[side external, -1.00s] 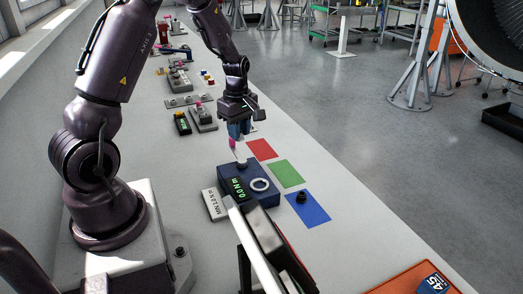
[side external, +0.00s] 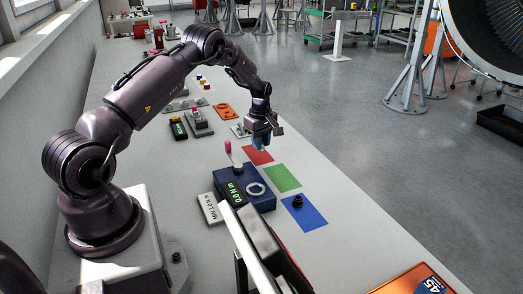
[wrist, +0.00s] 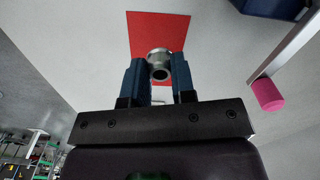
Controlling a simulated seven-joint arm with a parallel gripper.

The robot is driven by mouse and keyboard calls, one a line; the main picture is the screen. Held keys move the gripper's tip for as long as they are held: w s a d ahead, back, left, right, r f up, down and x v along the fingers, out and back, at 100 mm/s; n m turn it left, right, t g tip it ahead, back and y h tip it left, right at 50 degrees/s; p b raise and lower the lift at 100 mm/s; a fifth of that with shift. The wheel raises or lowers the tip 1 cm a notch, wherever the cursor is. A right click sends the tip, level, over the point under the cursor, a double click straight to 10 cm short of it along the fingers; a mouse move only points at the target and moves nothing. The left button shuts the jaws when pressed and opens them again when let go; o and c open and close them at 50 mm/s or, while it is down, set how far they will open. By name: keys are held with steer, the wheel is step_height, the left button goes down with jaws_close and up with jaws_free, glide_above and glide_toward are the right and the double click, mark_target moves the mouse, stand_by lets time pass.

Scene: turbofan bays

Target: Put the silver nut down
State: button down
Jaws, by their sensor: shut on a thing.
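A silver nut (wrist: 159,66) sits between the two fingertips of my gripper (wrist: 154,76) in the wrist view, and the fingers are shut on it. Behind the nut in that view is the red square (wrist: 150,28). In the side view my gripper (side external: 262,143) points down at the red square (side external: 257,155); the nut is hidden there. I cannot tell how high the nut is above the surface.
A green square (side external: 282,178) and a blue square (side external: 305,212) with a black nut (side external: 297,201) lie along the bench. The dark blue torque box (side external: 265,204) has a pink-tipped lever (side external: 228,147) and a ring on top. An orange tray (side external: 385,291) is at the front.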

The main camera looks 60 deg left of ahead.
steer(key=shift+w+a+f, duration=0.15)
steer(key=shift+f, duration=1.65)
steer(key=shift+f, duration=0.1)
steer(key=c, duration=0.9)
jaws_free()
steer(key=shift+c, duration=0.2)
